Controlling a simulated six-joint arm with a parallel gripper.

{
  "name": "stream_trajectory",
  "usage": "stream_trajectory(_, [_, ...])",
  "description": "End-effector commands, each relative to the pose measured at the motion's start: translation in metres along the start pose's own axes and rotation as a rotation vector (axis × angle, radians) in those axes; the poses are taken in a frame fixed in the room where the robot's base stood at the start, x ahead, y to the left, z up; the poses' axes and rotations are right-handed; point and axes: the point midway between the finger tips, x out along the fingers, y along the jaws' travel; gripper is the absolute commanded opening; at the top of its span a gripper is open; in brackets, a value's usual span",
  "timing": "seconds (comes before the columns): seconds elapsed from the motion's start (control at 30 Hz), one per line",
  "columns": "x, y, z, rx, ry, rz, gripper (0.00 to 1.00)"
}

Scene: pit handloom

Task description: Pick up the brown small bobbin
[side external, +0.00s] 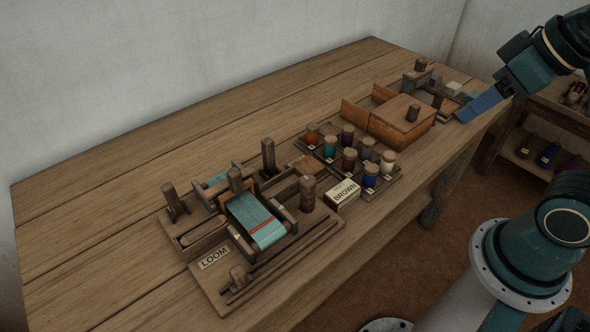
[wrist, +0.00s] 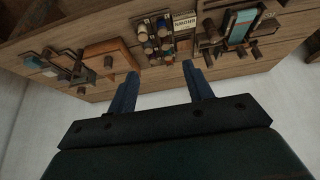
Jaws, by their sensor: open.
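A rack of several small bobbins with pale wooden tops (side external: 340,165) stands mid-table in the side external view. A dark reddish-brown bobbin (side external: 349,162) stands upright in it, between teal, purple, grey-blue and blue ones; its exact shade is hard to tell. A card reading BROWN (side external: 344,193) is at the rack's near left corner. In the wrist view the card (wrist: 185,24) shows upside down, near the small bobbins, whose colours are hard to make out. My gripper (side external: 470,114) is open and empty at the table's right end, away from the rack. Its two blue fingers (wrist: 162,72) are spread apart.
The wooden loom (side external: 215,262) stands left of the rack. A wooden box with a knob (side external: 395,128) stands between the rack and my gripper. Another wooden device (side external: 420,78) is near my gripper. The back left of the table (side external: 200,130) is clear.

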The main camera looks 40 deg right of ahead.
Motion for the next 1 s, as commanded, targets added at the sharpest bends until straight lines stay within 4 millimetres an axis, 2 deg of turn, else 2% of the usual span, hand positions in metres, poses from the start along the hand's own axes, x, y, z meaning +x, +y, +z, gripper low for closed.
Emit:
stream_trajectory(0.27, [0.0, 0.0, 0.0, 0.0, 0.0, 0.0, 0.51])
stream_trajectory(0.33, [0.0, 0.0, 0.0, 0.0, 0.0, 0.0, 0.55])
stream_trajectory(0.67, [0.001, 0.0, -0.001, -0.005, -0.002, 0.0, 0.55])
stream_trajectory(0.87, [0.008, 0.0, -0.01, -0.052, -0.019, -0.006, 0.55])
stream_trajectory(1.0, [0.021, 0.0, -0.023, -0.12, -0.044, -0.018, 0.55])
